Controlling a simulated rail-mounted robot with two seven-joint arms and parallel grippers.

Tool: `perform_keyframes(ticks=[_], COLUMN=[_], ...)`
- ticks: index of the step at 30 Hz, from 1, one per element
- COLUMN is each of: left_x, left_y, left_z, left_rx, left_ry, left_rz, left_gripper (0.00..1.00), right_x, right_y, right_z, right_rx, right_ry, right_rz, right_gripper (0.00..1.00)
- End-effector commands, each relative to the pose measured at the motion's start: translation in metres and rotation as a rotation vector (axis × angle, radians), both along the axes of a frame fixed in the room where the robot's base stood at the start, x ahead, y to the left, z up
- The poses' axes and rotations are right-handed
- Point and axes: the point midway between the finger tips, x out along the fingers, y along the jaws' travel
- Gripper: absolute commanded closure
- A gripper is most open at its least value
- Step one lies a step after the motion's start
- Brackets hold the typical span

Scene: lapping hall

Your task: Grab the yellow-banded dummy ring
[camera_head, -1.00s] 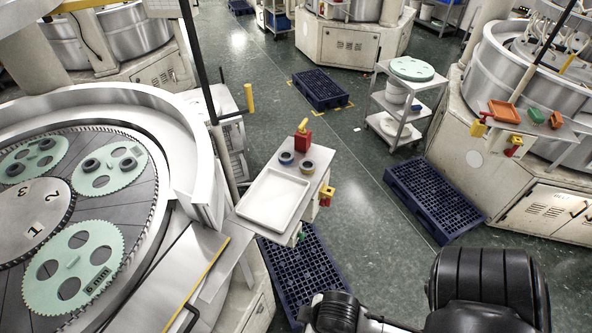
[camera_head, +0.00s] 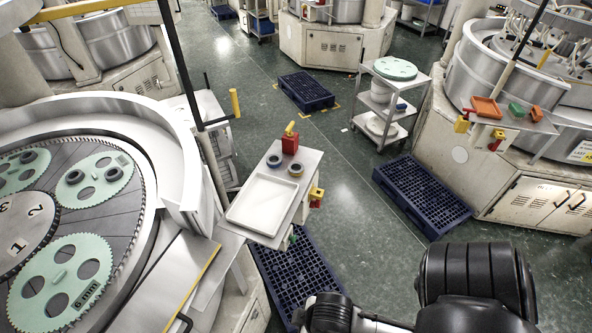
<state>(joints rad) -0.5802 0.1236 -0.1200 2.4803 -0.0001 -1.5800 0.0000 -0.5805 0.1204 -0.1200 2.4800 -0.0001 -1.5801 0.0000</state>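Two small dark rings lie side by side at the far end of a small metal side table (camera_head: 299,201). The right one (camera_head: 296,169) shows a yellowish band and looks like the yellow-banded dummy ring. The left one (camera_head: 274,161) looks blue-banded. Both appear to lie flat, apart from any gripper. Black and grey links of my own arm fill the bottom right, and no gripper fingers show there. My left gripper is not in view either.
A white empty tray (camera_head: 264,204) takes up the table's near part; a red dispenser with a yellow top (camera_head: 290,140) stands behind the rings. The lapping machine (camera_head: 172,150) is at left. Blue pallets (camera_head: 422,196) lie on the floor; an aisle runs between.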

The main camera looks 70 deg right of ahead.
Motion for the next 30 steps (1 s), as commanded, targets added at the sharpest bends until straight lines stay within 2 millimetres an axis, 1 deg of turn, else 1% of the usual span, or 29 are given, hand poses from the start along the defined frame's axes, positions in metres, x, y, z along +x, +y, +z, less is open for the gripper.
perform_keyframes(ticks=[6,24,30], left_x=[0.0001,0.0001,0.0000], left_y=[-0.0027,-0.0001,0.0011], left_z=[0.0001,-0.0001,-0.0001], left_rx=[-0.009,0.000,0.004], left_ry=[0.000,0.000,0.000], left_rz=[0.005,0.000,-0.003], left_gripper=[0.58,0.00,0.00], right_x=[0.0001,0.0002,0.0002], right_y=[0.0000,0.0000,0.0000], right_z=[0.0000,0.0001,0.0001], right_rx=[0.000,0.000,0.000], right_ry=[0.000,0.000,-0.001], right_rz=[0.000,0.000,0.000], right_gripper=[1.00,1.00,1.00])
